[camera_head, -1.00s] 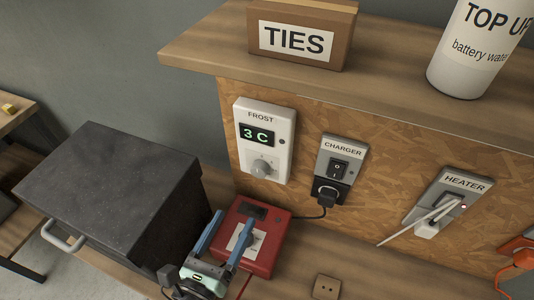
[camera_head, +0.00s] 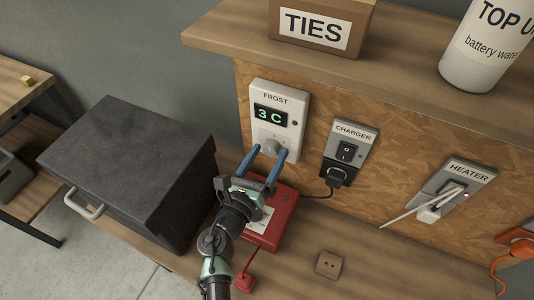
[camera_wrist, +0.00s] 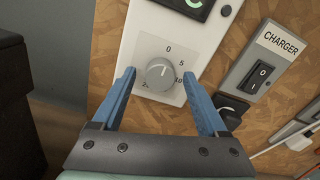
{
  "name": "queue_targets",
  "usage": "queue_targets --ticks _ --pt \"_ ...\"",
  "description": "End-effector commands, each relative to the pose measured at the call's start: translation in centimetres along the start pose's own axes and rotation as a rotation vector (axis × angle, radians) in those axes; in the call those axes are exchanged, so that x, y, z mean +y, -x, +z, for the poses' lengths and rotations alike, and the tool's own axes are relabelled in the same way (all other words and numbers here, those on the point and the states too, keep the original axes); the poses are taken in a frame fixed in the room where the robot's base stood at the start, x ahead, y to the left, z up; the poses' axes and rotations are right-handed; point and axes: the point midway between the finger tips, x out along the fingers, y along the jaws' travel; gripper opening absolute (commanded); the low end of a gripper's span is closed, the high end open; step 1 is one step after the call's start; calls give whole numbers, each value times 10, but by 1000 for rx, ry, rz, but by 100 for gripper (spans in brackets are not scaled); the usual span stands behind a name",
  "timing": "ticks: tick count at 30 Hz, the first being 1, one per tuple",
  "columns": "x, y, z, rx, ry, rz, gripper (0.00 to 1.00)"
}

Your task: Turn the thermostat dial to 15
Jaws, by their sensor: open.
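The white thermostat (camera_head: 291,112), labelled FROST, is mounted on the wood-chip board. Its green display (camera_head: 271,117) reads 3 C. The round grey dial (camera_wrist: 160,74) sits below the display, with numbers around it; 0, 5 and 10 can be made out, and a lower-left number is partly hidden. The dial also shows in the head view (camera_head: 271,146). My gripper (camera_wrist: 159,80) is open, with one blue finger to the left of the dial and one to the right. The fingers look apart from the dial, with a gap on each side.
A black CHARGER switch with a plug (camera_head: 341,176) is right of the thermostat, and a HEATER switch (camera_head: 451,190) lies farther right. A red box (camera_head: 284,213) is below my gripper. A dark box with a handle (camera_head: 130,165) stands at left. A shelf overhangs above.

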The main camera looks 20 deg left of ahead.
Motion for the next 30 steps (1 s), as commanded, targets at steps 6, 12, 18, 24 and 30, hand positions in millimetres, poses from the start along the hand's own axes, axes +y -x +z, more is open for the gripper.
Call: queue_targets --ticks 6,12,18,24,30 --pt "0 -1 0 0 0 0 76" --pt "0 -1 0 0 0 0 47" --pt "0 -1 0 0 0 0 11" --pt "0 0 0 0 -1 0 0" --pt "0 0 -1 -1 -32 0 0"
